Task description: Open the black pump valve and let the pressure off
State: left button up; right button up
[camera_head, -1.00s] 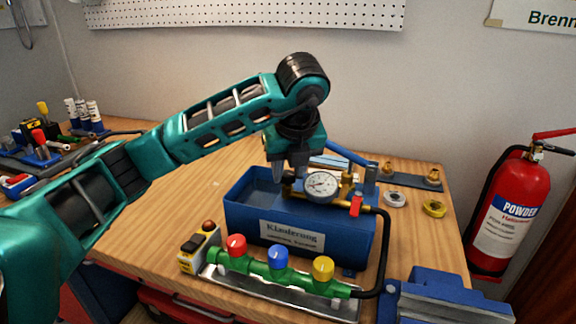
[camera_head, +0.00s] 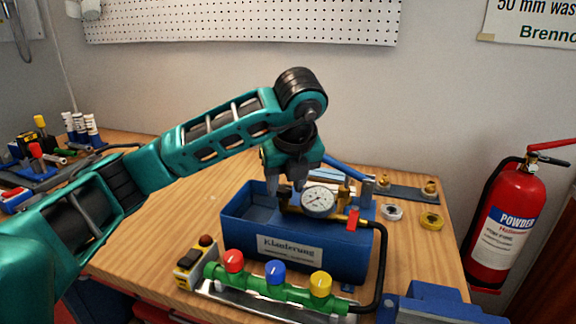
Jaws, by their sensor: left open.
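A blue test pump tank (camera_head: 340,258) stands on the bench, with a round white pressure gauge (camera_head: 318,201) on its brass fittings. A red-handled valve (camera_head: 352,219) sits right of the gauge. My left gripper (camera_head: 285,184) points down, open and empty, just left of the gauge above the tank's fittings. The black pump valve cannot be made out clearly; a small dark part shows below the fingers, partly covered by them. I cannot tell whether the fingers touch it. The needle is too small to read. My right gripper is not in view.
A black hose (camera_head: 382,265) runs from the pump to a green manifold (camera_head: 262,285) with red, blue and yellow knobs in front. A blue vise (camera_head: 440,301) is at the front right. Two rings lie right of the pump. The bench (camera_head: 207,196) is clear left of the tank.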

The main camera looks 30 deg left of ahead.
pick_arm(q)
jog(key=p+v, duration=0.3)
jog(key=v, duration=0.9)
jog(key=shift+d+r+p, duration=0.15)
jog(key=shift+r+p, duration=0.15)
jog(key=shift+p, duration=0.1)
jog(key=shift+s, duration=0.1)
